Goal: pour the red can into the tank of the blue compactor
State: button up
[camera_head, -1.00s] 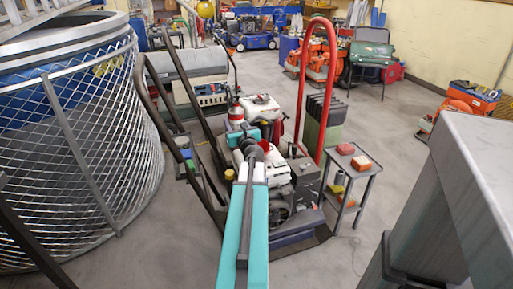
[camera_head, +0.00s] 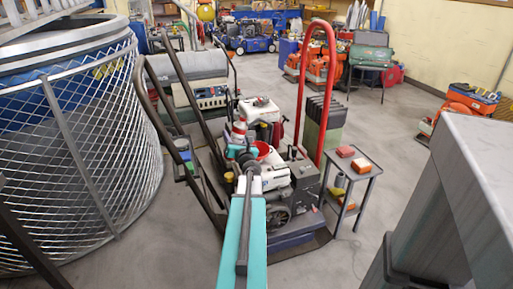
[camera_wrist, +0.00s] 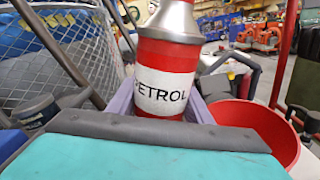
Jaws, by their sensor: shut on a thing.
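The red can (camera_wrist: 165,85) has a white band reading PETROL and a silver conical top; it fills the middle of the wrist view, roughly upright. It is small in the head view (camera_head: 239,131). My gripper (camera_head: 238,151) is shut on the can, with pale lavender jaw parts beside it in the wrist view. A red funnel-like bowl (camera_wrist: 262,125) stands right of the can, apart from it; the head view shows it (camera_head: 264,150) on the engine. The compactor (camera_head: 305,242) with a dark blue base is below, partly hidden by my arm. Its tank opening is not visible.
A small grey side table (camera_head: 356,165) with red and orange blocks stands right of the compactor. A tall red hoop handle (camera_head: 331,75) rises behind it. A large mesh cage (camera_head: 80,150) is at left. Open floor lies at right.

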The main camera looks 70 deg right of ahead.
jog(key=w+m+p, duration=0.1)
jog(key=m+p, duration=0.3)
jog(key=a+m+p, duration=0.1)
jog(key=m+p, duration=0.4)
jog(key=w+a+m+p, duration=0.1)
jog(key=m+p, duration=0.3)
jog(key=shift+w+a, duration=0.1)
jog(key=shift+w, duration=0.2)
dwell(0.4)
jog(key=shift+s+d+r+m+p, duration=0.15)
jog(key=shift+m+p, duration=0.85)
jog(key=shift+p, duration=0.4)
jog(key=shift+s+d+r+m+p, duration=0.15)
jog(key=shift+m+p, duration=0.85)
jog(key=shift+p, duration=0.35)
dwell(2.3)
jog(key=shift+s+d+r+m+p, duration=0.15)
jog(key=shift+r+m+p, duration=0.2)
jog(key=shift+p, duration=0.35)
jog(key=shift+s+d+r+m+p, duration=0.15)
jog(key=shift+r+m+p, duration=0.15)
jog(key=shift+p, duration=0.4)
